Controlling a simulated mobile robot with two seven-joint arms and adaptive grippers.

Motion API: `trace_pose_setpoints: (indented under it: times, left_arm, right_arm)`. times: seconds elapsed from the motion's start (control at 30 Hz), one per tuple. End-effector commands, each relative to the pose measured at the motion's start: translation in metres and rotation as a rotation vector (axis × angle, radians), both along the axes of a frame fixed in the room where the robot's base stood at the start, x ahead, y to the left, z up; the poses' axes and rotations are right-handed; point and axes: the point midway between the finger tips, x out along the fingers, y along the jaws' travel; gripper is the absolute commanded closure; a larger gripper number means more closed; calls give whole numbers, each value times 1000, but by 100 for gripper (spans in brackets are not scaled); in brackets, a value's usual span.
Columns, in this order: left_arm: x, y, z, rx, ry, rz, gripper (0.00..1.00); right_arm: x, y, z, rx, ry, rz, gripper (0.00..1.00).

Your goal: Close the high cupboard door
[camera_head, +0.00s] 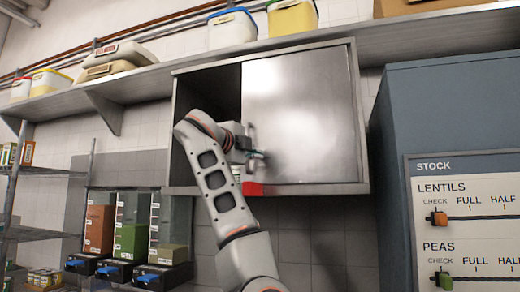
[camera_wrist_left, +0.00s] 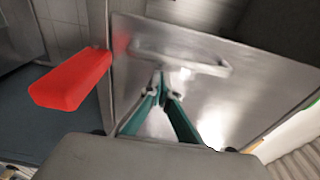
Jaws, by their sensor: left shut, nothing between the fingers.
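The high cupboard (camera_head: 180,110) is a steel wall box under a long shelf. Its plain steel door panel (camera_head: 305,110) covers the right part of the front, and the left part is open and dark inside. A bar handle (camera_head: 250,132) sits near the panel's left edge; the handle also shows in the left wrist view (camera_wrist_left: 185,60). My left gripper (camera_head: 262,155) is in front of the panel beside the handle. Its green fingers (camera_wrist_left: 163,76) are together and empty, with tips close to the handle; I cannot tell whether they touch. My right gripper is out of view.
A red block-like thing (camera_head: 252,189) is at the cupboard's lower edge, also large in the wrist view (camera_wrist_left: 72,82). A tall blue-grey cabinet (camera_head: 440,100) with a stock board (camera_head: 480,168) stands close right. Tubs and sacks line the shelf (camera_head: 150,84) above.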

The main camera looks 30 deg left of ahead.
Motion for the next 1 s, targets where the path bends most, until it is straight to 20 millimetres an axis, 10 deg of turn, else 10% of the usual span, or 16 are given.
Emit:
trace_pose_setpoints:
  times: [1.0]
  left_arm:
    - [-15, 47, 1, -1, -1, 1, 100]
  right_arm:
    - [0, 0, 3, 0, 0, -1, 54]
